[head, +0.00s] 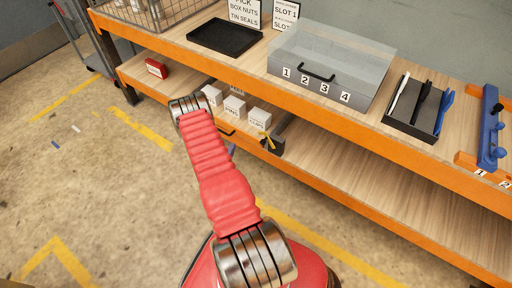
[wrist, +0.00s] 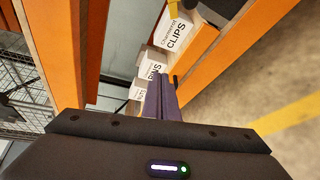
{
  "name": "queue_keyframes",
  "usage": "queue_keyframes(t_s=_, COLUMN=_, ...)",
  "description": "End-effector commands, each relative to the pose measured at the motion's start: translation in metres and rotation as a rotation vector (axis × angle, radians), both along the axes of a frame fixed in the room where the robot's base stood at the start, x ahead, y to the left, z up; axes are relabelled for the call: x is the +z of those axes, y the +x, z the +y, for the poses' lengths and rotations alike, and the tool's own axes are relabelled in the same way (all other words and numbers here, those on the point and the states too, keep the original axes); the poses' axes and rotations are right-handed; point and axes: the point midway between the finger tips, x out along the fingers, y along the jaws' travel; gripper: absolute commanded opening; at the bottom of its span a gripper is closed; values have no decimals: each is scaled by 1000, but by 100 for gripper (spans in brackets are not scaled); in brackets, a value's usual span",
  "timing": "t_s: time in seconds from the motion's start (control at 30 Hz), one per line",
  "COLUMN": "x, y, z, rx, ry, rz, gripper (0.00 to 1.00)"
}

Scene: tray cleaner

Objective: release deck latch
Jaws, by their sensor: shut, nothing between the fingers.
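A dark grey block with a yellow cross-shaped handle (head: 265,139) sits at the front of the lower shelf, right of the white boxes. It looks like the deck latch, but no label confirms it. The yellow part also shows at the top edge of the wrist view (wrist: 173,9), cut off by the frame. My gripper's purple fingers (wrist: 164,98) are shut and empty, pointing toward the labelled boxes. They are apart from the yellow handle. In the head view my red arm hides most of my gripper; only a small purple piece shows (head: 231,150).
White boxes (head: 259,119) stand on the lower shelf, one marked CLIPS (wrist: 177,30). The orange-edged bench holds a black tray (head: 225,48), a clear-lidded numbered case (head: 317,87), a pen tray (head: 410,128) and a blue tool (head: 490,130). A red box (head: 156,68) is on the lower shelf. Floor is open.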

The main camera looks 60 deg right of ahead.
Motion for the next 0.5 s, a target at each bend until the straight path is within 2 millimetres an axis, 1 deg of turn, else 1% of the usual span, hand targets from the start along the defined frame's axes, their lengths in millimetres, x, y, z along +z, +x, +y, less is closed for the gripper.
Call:
queue_keyframes(t_s=0.03, x=-12, y=-16, z=3, rx=-12, ry=-20, rz=36, gripper=0)
queue_keyframes(t_s=0.1, x=-21, y=-35, z=5, rx=-26, ry=-54, rz=79, gripper=0)
queue_keyframes(t_s=0.2, x=-31, y=-53, z=9, rx=-39, ry=-87, rz=127, gripper=0)
queue_keyframes(t_s=0.33, x=-35, y=-64, z=11, rx=-47, ry=-110, rz=156, gripper=0)
queue_keyframes(t_s=0.5, x=-35, y=-65, z=11, rx=-49, ry=-114, rz=160, gripper=0)
